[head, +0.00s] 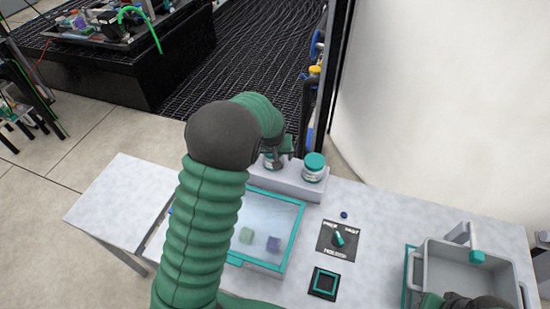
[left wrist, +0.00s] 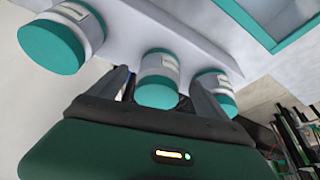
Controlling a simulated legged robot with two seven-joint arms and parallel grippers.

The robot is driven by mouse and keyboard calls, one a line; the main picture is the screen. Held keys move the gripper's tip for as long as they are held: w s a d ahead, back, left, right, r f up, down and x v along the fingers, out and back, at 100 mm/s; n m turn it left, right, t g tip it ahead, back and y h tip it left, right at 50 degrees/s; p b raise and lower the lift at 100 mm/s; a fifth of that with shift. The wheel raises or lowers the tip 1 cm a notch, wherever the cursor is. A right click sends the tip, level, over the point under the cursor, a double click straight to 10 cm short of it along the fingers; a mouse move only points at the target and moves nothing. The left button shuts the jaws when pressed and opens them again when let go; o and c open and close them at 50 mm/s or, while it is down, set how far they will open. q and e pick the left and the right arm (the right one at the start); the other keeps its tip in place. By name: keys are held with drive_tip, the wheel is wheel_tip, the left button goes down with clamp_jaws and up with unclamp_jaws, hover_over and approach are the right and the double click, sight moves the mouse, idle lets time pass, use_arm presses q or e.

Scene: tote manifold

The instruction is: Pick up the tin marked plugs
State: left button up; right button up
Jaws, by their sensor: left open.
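Three white tins with teal lids stand in a row on a pale ledge, seen in the left wrist view: a left tin (left wrist: 62,38), a middle tin (left wrist: 158,78) and a right tin (left wrist: 215,90). Their labels are too small to read, so I cannot tell which is marked plugs. My left gripper (left wrist: 160,82) is open, with its fingers on either side of the middle tin. In the head view one tin (head: 313,168) stands clear at the right of the ledge. My left gripper (head: 278,152) and arm hide most of the others.
A teal-framed clear-topped tray (head: 296,238) holding small blocks lies before the ledge (head: 290,180). A rotary switch (head: 338,238) and a teal-edged square (head: 324,283) are to its right. A grey tote (head: 470,290) stands at the right, with part of my right arm (head: 465,301) over its near edge.

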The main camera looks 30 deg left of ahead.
use_arm(q)
drive_tip(key=x, duration=0.4)
drive_tip(key=shift+w+a, duration=0.25)
drive_tip(key=shift+a, duration=0.05)
drive_tip(key=shift+w+f, duration=0.3)
drive_tip(key=shift+f, duration=0.05)
drive_tip(key=shift+s+r, duration=0.15)
drive_tip(key=c, duration=1.5)
